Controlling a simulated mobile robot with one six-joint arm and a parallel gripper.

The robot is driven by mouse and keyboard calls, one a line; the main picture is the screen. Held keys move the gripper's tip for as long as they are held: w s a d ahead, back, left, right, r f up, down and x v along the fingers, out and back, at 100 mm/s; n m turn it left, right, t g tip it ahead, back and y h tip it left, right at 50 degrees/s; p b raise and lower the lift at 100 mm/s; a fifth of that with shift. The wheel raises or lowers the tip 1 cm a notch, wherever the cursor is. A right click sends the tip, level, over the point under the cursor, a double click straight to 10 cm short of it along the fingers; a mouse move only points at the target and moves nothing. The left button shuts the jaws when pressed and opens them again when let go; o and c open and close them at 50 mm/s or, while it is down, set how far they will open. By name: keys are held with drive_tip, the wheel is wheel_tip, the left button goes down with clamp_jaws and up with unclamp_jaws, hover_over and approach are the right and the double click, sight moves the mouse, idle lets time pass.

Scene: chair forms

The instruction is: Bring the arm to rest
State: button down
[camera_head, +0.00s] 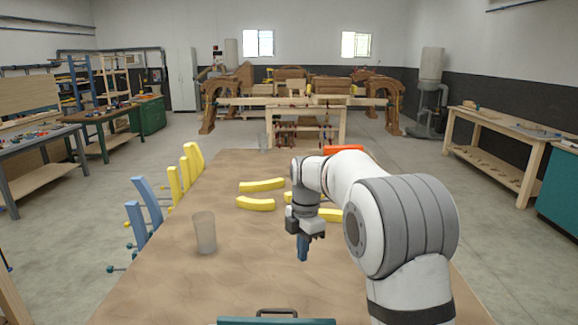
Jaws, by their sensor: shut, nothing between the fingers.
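My arm (355,185) reaches in from the lower right over the wooden table (150,290). It bends down at the wrist. My gripper (303,252) points down above the middle of the table, its fingers shut and empty. Its height above the table top is hard to tell. The arm hides part of the table behind it.
Yellow curved pieces (262,185) lie behind my gripper. A translucent cup (204,232) stands to its left. An orange-red object (344,149) is at the far end. A teal case (276,321) is at the near edge. Blue and yellow forms (148,200) stand along the left side.

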drive_tip(key=s+d+r+m+t, duration=0.1)
drive_tip(key=s+d+r+m, duration=0.1)
drive_tip(key=s+d+m, duration=0.35)
drive_tip(key=s+d+r+m+t, duration=0.1)
drive_tip(key=s+d+r+m, duration=0.15)
drive_tip(key=s+m, duration=0.65)
drive_tip(key=s+d+f+m+t, duration=0.1)
drive_tip(key=s+m, duration=0.3)
drive_tip(key=s, duration=0.4)
drive_tip(key=s+d+f+m+t+b, duration=0.1)
drive_tip(key=s+d+f+m, duration=0.1)
drive_tip(key=s+m, duration=0.3)
drive_tip(key=s+f, duration=0.1)
drive_tip(key=s, duration=0.2)
drive_tip(key=shift+s+d+f, duration=0.15)
drive_tip(key=shift+d+f, duration=0.1)
drive_tip(key=shift+d, duration=0.1)
